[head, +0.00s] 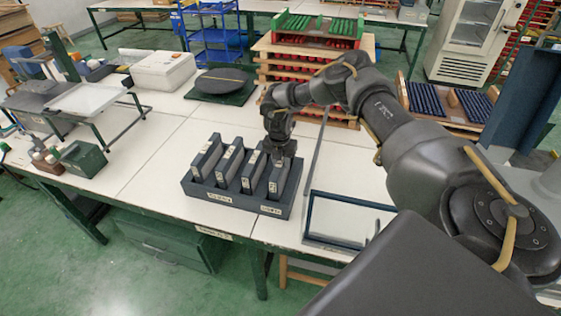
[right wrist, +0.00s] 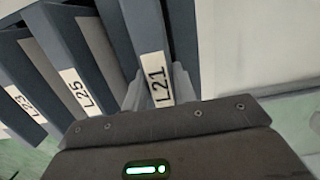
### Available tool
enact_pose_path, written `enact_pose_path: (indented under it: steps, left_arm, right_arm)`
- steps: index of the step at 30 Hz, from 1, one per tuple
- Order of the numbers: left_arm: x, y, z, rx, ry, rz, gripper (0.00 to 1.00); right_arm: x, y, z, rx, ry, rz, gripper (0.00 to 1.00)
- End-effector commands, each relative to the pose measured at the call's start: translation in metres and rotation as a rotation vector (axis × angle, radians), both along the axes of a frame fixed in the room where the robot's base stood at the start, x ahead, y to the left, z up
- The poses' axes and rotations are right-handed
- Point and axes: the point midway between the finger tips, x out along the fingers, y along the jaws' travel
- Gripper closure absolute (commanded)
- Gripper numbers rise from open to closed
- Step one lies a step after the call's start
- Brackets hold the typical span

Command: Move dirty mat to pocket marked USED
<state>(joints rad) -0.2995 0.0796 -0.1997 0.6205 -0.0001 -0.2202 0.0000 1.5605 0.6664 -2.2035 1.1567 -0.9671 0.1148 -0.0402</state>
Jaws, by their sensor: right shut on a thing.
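A dark blue-grey rack (head: 235,198) stands on the white table and holds several upright grey mats in its slots. My right gripper (head: 282,153) is over the rightmost mat (head: 277,181), in the rack's right end. In the right wrist view the fingers (right wrist: 156,88) are shut on this mat, labelled L21 (right wrist: 146,35). Mats labelled L25 (right wrist: 70,60) and L23 (right wrist: 22,100) stand beside it on the left. Two small labels show on the rack front; the right one (head: 271,210) lies below the held mat. Their words are too small to read surely. My left gripper is not in view.
A clear, dark-framed tray (head: 348,220) lies right of the rack. A dark round disc (head: 226,80) on a green base and a white box (head: 163,70) are behind. A green box (head: 83,159) is at left. Table between is clear.

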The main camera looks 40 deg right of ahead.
Motion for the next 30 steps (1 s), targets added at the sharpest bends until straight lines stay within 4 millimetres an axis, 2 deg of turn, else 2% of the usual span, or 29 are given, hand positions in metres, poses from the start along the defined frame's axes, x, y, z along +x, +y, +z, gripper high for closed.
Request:
enact_pose_path:
  steps: [19,20,25,30]
  left_arm:
    - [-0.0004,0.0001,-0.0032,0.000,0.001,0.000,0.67]
    - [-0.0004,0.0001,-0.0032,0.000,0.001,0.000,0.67]
    - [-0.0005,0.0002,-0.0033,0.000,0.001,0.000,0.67]
    - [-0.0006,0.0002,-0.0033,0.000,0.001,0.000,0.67]
  right_arm:
    - [0.0001,-0.0004,-0.0081,0.000,0.000,-0.001,0.89]
    - [0.0001,-0.0004,-0.0081,0.000,0.000,-0.001,0.72]
    - [0.0001,-0.0003,-0.0082,0.000,0.000,-0.001,0.49]
    - [0.0000,-0.0004,-0.0083,0.000,0.000,-0.001,0.47]
